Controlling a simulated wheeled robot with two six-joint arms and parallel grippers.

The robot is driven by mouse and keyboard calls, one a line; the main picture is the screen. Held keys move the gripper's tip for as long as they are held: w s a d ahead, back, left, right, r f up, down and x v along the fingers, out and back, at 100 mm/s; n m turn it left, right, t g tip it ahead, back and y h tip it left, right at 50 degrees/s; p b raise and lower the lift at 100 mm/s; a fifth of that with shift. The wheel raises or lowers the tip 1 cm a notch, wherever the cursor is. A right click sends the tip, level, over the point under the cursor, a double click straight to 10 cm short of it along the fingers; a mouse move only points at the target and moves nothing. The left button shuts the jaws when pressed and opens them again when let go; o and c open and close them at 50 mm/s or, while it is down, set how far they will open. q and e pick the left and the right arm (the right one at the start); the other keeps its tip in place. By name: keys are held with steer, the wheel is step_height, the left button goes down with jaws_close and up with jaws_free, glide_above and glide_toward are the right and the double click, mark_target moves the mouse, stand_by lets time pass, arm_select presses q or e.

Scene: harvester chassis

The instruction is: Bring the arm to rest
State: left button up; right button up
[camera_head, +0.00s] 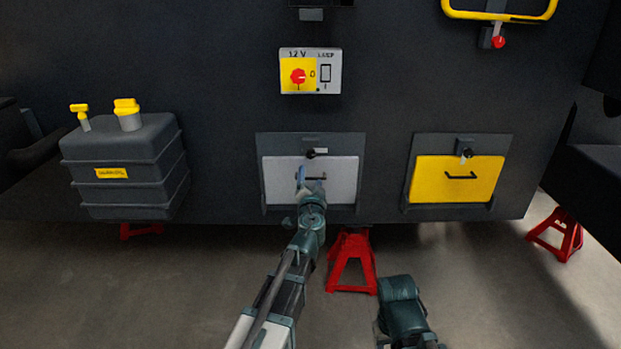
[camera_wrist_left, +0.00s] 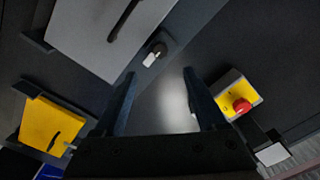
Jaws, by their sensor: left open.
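My left arm reaches up from the bottom in the head view. Its gripper (camera_head: 311,178) is in front of the light grey panel (camera_head: 340,185) and overlaps its dark bar handle (camera_head: 317,178). In the left wrist view the two fingers of the left gripper (camera_wrist_left: 160,80) stand apart with nothing between them. The grey panel (camera_wrist_left: 100,30) and a latch with a white tip (camera_wrist_left: 152,58) lie beyond the fingers. I cannot tell the exact gap to the panel. Part of my right arm shows at the bottom of the head view; its gripper is out of view.
A yellow panel (camera_head: 458,180) with a handle is to the right. A switch box (camera_head: 310,71) with a red knob is above. A dark tank (camera_head: 127,168) with yellow caps is on the left. Red stands (camera_head: 352,262) are on the floor below. A yellow rail (camera_head: 500,14) is top right.

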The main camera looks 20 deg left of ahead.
arm_select(q)
steer(key=shift+s, duration=0.1)
steer(key=s+d+f+n+g, duration=0.25)
steer(key=s+f+g, duration=0.25)
steer(key=s+f, duration=0.3)
steer(key=s+d+f+n+g, duration=0.25)
steer(key=s+f+g, duration=0.25)
steer(key=s+f, duration=0.35)
steer(key=s+d+f+m+g+h, duration=0.25)
steer(key=s+d+g, duration=0.2)
steer(key=s, duration=0.35)
steer(key=s+d+f+m+g+h, duration=0.1)
steer(key=s+d+f+g, duration=0.2)
steer(key=s+d, duration=0.45)
step_height(320, 180, up, 32)
steer(key=s+p, duration=0.2)
steer(key=p, duration=3)
steer(key=shift+a, duration=0.3)
